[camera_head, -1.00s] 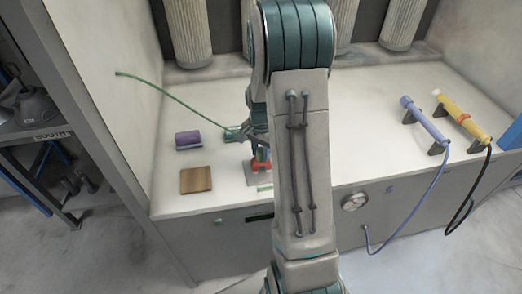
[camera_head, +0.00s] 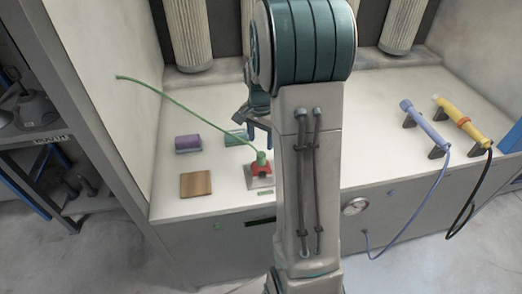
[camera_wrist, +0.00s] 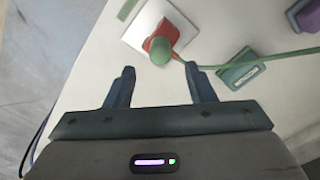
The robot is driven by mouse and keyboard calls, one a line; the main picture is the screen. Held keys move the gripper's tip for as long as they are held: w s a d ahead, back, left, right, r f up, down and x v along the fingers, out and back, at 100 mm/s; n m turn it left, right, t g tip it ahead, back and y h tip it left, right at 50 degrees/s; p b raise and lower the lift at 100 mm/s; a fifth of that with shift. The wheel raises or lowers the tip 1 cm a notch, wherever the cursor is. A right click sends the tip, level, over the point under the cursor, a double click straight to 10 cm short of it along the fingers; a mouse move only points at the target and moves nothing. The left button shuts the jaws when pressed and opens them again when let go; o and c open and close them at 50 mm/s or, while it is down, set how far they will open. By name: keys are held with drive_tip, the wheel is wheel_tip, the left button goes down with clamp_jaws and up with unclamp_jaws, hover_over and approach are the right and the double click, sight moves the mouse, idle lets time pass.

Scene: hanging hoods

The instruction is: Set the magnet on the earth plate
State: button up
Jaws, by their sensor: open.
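The magnet (camera_head: 261,169) is a red block with a green knob on top and a green cable. It stands upright on the grey square earth plate (camera_head: 266,183). In the wrist view the magnet (camera_wrist: 172,33) sits on the pale plate (camera_wrist: 143,22), just beyond my fingertips. My gripper (camera_wrist: 161,72) is open and empty, with a gap between its fingers and the red body. In the head view my gripper (camera_head: 258,127) is above and behind the magnet, partly hidden by my arm.
A green block (camera_head: 235,137), a purple block (camera_head: 188,144) and a wooden block (camera_head: 196,184) lie left of the plate. The green cable (camera_head: 165,95) runs to the left wall. Blue (camera_head: 425,122) and yellow (camera_head: 462,117) tools rest in holders at right.

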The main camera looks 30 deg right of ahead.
drive_tip(key=s+a+r+n+t, duration=0.1)
drive_tip(key=s+a+r+n, duration=0.5)
drive_tip(key=s+a+r, duration=0.3)
drive_tip(key=s+a+n+t, duration=0.2)
drive_tip(key=s+a+n, duration=0.2)
drive_tip(key=s, duration=0.6)
drive_tip(key=shift+a+r+n, duration=0.35)
drive_tip(key=shift+a+n, duration=0.05)
drive_tip(key=shift+n, duration=0.7)
drive_tip(key=shift+s, duration=0.1)
